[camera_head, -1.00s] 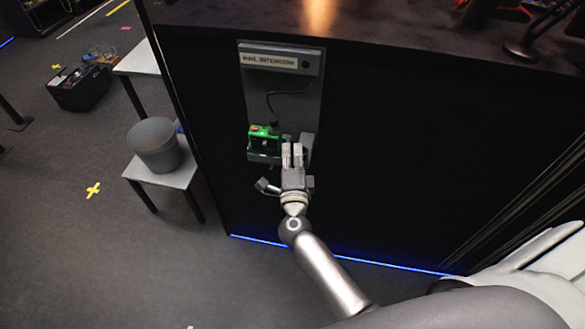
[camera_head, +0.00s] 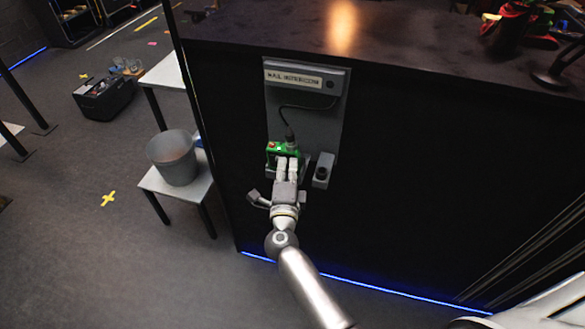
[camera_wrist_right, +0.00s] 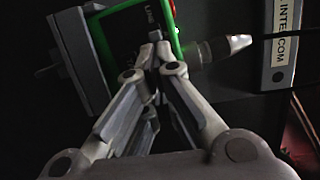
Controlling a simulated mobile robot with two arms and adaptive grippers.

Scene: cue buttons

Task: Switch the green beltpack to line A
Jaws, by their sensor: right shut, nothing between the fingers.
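The green beltpack (camera_head: 283,151) sits on the grey panel (camera_head: 329,108) on the dark counter front, with a cable plugged into its top. My right gripper (camera_head: 287,166) is shut and empty, its fingertips in front of the beltpack and covering its lower part. In the right wrist view the beltpack (camera_wrist_right: 120,30) shows a black face with partly hidden lettering and a green edge, and the closed fingertips (camera_wrist_right: 155,60) are at or very near that face. I cannot tell whether they touch it. The line switch is not clearly visible. My left gripper is not in view.
A label plate (camera_head: 293,78) reading as intercom is at the panel's top. A small grey holder (camera_head: 323,170) is right of the beltpack. A grey bucket (camera_head: 174,157) stands on a white stool at left. The dark counter front on the right is clear.

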